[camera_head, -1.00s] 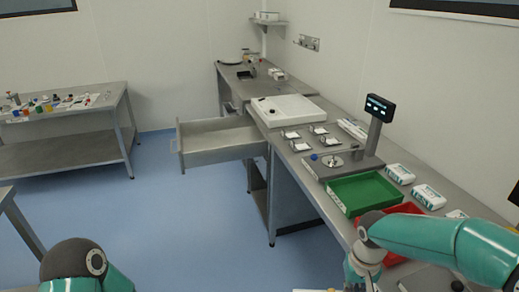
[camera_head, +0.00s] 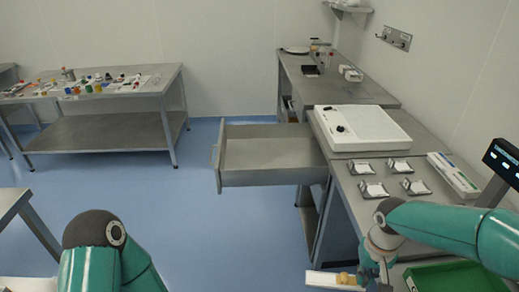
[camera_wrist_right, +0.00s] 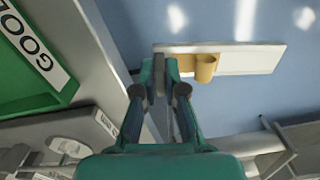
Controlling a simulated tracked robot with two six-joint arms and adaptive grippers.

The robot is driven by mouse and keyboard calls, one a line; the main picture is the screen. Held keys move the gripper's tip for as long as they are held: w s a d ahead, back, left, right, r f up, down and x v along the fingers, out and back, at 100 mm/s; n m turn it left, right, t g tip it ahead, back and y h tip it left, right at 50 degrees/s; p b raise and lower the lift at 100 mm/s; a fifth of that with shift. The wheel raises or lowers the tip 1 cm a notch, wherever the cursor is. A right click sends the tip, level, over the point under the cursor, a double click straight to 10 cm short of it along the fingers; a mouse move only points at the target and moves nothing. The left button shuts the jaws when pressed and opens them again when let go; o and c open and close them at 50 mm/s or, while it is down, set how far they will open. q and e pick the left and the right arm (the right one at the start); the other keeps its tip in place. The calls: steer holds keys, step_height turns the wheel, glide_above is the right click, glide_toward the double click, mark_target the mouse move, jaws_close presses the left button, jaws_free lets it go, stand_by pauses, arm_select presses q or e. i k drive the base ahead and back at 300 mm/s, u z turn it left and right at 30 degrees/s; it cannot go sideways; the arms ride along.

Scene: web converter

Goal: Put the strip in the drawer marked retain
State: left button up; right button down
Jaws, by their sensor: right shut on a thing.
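My right gripper (camera_head: 373,278) is at the lower right, beyond the bench's front edge. It is shut on the strip (camera_head: 330,281), a pale flat piece with a yellowish piece at its gripper end. In the right wrist view the jaws (camera_wrist_right: 166,72) meet the left end of the strip (camera_wrist_right: 245,58), which extends right over the blue floor. An open drawer (camera_head: 270,178) sticks out left from the bench, farther ahead of the strip; its inside looks empty. I cannot read a retain mark on it. My left arm shows at lower left, its gripper out of view.
The bench (camera_head: 345,210) holds a white flat device (camera_head: 360,125), several small trays with pale pieces, a display (camera_head: 505,158) and a green tray (camera_head: 450,278). A side table (camera_head: 105,123) with small items stands at left. The floor before the drawer is clear.

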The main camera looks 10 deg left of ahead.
mark_target(271, 162)
steer(key=u, duration=0.15)
steer(key=i, duration=1.15)
steer(key=u, duration=0.45)
steer(key=i, duration=1.25)
steer(key=u, duration=0.2)
